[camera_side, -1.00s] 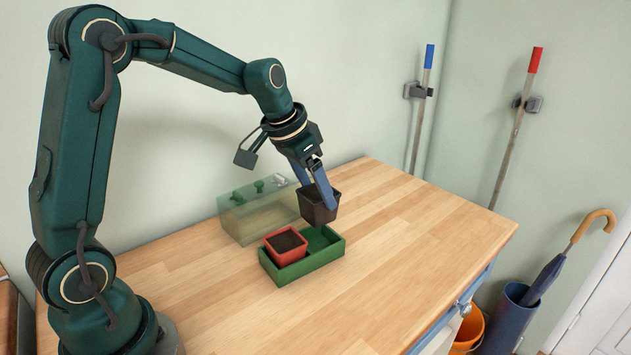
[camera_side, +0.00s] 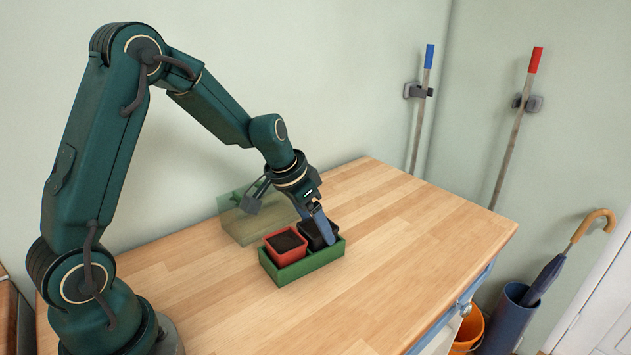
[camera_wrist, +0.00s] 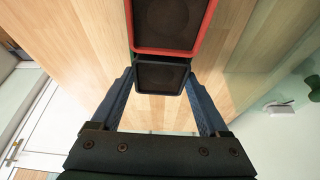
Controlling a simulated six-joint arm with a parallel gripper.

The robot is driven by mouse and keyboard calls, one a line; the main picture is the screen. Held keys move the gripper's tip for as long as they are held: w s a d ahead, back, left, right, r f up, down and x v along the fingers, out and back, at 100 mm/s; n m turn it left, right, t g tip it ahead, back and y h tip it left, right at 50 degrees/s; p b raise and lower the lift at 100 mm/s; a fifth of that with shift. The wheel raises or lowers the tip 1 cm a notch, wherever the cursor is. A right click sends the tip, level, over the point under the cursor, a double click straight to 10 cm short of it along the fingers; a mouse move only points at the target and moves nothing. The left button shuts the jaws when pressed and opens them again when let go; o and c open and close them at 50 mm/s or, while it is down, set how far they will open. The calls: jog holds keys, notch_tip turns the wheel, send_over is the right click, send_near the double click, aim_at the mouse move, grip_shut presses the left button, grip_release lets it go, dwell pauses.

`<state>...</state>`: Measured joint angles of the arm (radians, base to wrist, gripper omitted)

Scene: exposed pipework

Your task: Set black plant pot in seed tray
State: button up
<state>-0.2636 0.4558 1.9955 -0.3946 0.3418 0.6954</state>
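The black plant pot (camera_side: 310,236) sits upright in the right part of the green seed tray (camera_side: 306,268), beside a red pot (camera_side: 284,246) filled with dark soil. In the wrist view the black pot (camera_wrist: 162,77) lies between my fingers, right next to the red pot (camera_wrist: 168,50). My gripper (camera_side: 324,228) points down at the tray, its fingertips against two opposite sides of the black pot. It also shows in the wrist view (camera_wrist: 160,76), shut on the pot. The pot's lower part is hidden by the tray wall.
The wooden tabletop (camera_side: 400,240) is clear to the right and in front. Beyond its right edge stand a blue bin (camera_side: 510,318) with an umbrella and an orange bucket (camera_side: 468,330).

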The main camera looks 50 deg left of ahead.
jog(key=shift+o, duration=0.9)
jog(key=shift+r, duration=0.1)
jog(key=shift+r, duration=0.2)
jog(key=v, duration=1.1)
jog(key=s+d, duration=0.3)
jog(key=s, duration=0.4)
jog(key=s+d+n+t, duration=0.1)
jog(key=s+d, duration=0.3)
jog(key=s, duration=0.4)
jog(key=shift+s+d, duration=0.2)
jog(key=shift+s, duration=0.1)
